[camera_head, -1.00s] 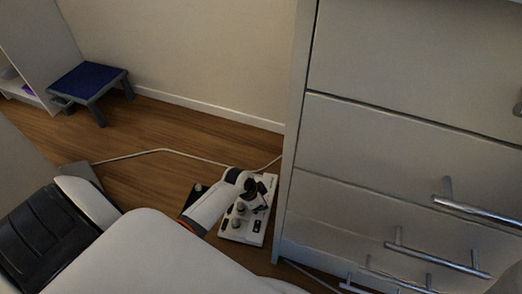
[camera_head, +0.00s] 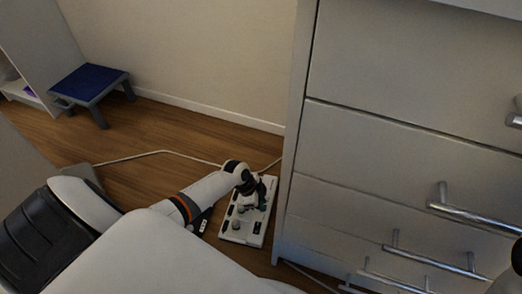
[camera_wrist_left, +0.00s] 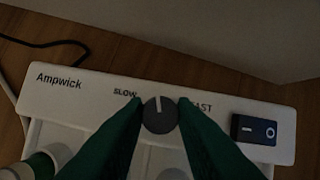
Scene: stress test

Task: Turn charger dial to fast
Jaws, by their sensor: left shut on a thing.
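The charger (camera_head: 256,232) is a white block on the wooden floor beside the drawer cabinet. In the left wrist view its panel (camera_wrist_left: 90,92) reads "Ampwick", with "SLOW" left of a dark grey dial (camera_wrist_left: 159,117) and "AST" visible on the right, the rest covered by a finger. The dial's white line points nearly straight up, tilted slightly left, between the labels. My left gripper (camera_head: 258,200) reaches down over the charger. Its green fingers (camera_wrist_left: 160,118) are shut on the dial from both sides.
A black rocker switch (camera_wrist_left: 255,129) is right of the dial. A white cable (camera_head: 150,153) runs across the floor and under the cabinet's side. The white cabinet (camera_head: 395,140) with metal handles stands close on the right. A blue-topped stool (camera_head: 90,80) is far left.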

